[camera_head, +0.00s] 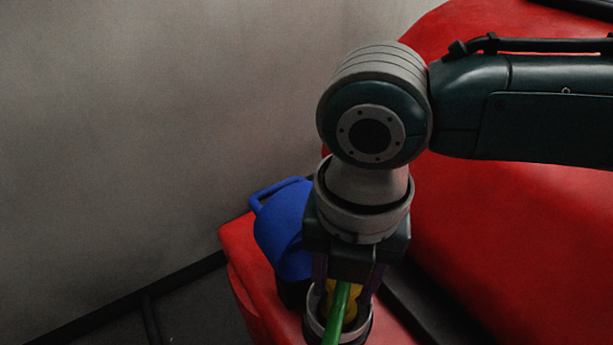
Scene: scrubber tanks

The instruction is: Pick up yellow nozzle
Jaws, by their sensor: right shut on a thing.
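The yellow nozzle (350,312) shows low in the head view, between the fingers of my right gripper (345,290). The gripper points down and is shut on it. A green hose or tube (338,318) runs in front of the nozzle toward the bottom edge. A grey ring-shaped opening (312,326) surrounds the lower part of the nozzle; I cannot tell whether they touch. The fingertips are partly hidden by the green piece. My left gripper is not in view.
A blue lidded part (281,228) with a handle stands just left of my right gripper. The red machine body (500,230) fills the right side, with a dark gap beside the gripper. A grey wall (150,120) stands behind at the left.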

